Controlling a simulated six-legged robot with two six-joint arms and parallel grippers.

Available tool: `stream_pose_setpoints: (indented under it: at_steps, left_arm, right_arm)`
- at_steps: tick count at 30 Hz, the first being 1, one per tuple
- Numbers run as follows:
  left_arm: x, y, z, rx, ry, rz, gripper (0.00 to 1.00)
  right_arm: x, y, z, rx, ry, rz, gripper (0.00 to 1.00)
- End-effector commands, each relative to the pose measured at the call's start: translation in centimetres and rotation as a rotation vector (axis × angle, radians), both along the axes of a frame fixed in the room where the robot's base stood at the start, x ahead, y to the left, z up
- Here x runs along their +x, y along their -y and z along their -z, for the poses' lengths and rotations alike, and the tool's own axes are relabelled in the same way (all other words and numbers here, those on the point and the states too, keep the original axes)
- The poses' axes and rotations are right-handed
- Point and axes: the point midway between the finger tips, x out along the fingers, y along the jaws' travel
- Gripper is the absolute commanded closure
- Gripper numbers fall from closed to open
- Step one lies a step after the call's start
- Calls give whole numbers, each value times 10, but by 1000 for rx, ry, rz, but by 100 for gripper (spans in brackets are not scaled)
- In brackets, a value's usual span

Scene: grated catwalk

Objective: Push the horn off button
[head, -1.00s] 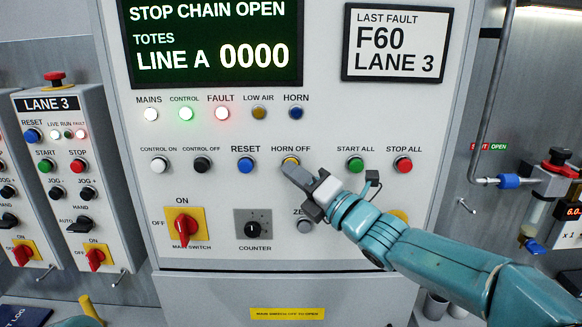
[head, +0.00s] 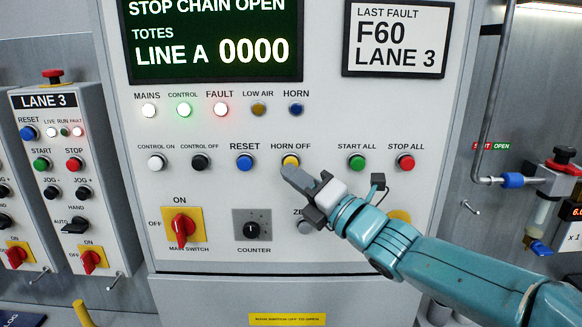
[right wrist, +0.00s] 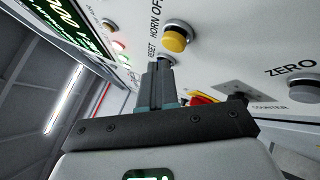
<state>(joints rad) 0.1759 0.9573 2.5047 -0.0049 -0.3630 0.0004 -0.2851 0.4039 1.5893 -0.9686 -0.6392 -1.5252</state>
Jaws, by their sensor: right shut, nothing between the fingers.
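The horn off button (head: 290,160) is a yellow round button in a metal ring on the grey panel, below its HORN OFF label. It also shows in the right wrist view (right wrist: 175,38), with its yellow cap uncovered. My right gripper (head: 288,171) is shut and empty. Its fingertips lie just below the button in the head view and overlap its lower edge slightly. In the right wrist view the closed fingers (right wrist: 157,68) end short of the button and a little to its left; contact does not show. My left gripper is not in view.
The blue reset button (head: 244,163) sits left of the horn off button. The green start all button (head: 357,163) and red stop all button (head: 405,162) are to the right. The red main switch (head: 182,228) and black counter knob (head: 251,230) are below.

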Motion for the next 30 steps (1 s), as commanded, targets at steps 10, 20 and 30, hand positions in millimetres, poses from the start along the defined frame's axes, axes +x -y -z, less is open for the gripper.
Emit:
stream_pose_setpoints:
  at_steps: [10, 20, 30]
  left_arm:
    - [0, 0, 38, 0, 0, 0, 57]
    - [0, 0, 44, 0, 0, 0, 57]
    - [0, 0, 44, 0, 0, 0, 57]
  right_arm:
    - [-35, 0, 4, 1, 3, -1, 100]
    - [-48, 0, 0, 1, 1, -1, 100]
    - [-48, 0, 0, 0, 0, 0, 100]
